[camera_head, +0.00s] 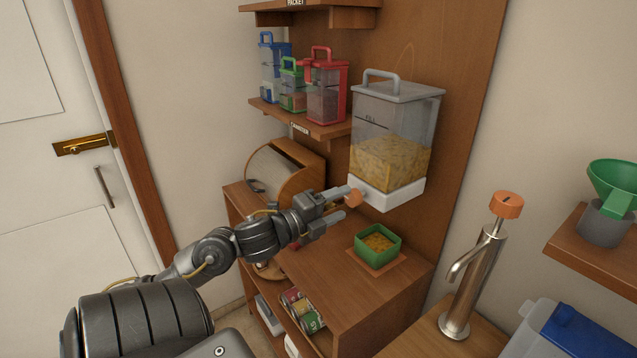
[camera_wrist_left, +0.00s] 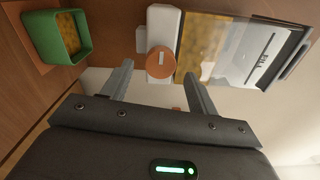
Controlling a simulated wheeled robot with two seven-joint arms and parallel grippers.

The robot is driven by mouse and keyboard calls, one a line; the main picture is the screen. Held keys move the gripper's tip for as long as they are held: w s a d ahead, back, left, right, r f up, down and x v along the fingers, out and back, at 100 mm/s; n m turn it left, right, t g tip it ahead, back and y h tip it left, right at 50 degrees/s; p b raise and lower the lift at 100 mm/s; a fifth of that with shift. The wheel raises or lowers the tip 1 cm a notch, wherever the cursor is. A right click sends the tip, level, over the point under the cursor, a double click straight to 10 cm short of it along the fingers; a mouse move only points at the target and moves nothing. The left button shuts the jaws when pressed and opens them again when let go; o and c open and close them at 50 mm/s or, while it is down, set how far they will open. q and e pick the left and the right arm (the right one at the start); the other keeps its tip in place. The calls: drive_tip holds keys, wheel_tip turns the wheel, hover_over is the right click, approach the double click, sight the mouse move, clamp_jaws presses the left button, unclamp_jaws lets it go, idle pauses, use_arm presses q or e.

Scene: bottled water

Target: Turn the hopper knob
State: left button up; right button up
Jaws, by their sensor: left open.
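The clear hopper (camera_head: 392,140) with a white base hangs on the wooden back panel, partly full of yellow-brown pieces. Its orange knob (camera_head: 355,198) sits low on the front of the base. In the left wrist view the knob (camera_wrist_left: 160,62) shows a pale slot mark and lies just beyond the fingertips, between their lines. My left gripper (camera_head: 345,204) is open and empty, its fingers pointing at the knob. In the head view the upper finger hides part of the knob's left side, and I cannot tell whether they touch. My right gripper is out of view.
A green square bowl (camera_head: 378,260) with yellow-brown pieces stands on a mat below the hopper. Lidded canisters (camera_head: 326,90) stand on a shelf at left, above a wooden bread box (camera_head: 285,172). A metal tap (camera_head: 474,280) with an orange top stands at right.

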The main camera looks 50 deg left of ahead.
use_arm(q)
drive_tip(key=s+p, duration=0.1)
drive_tip(key=s, duration=0.5)
drive_tip(key=shift+a, duration=0.2)
idle(0.4)
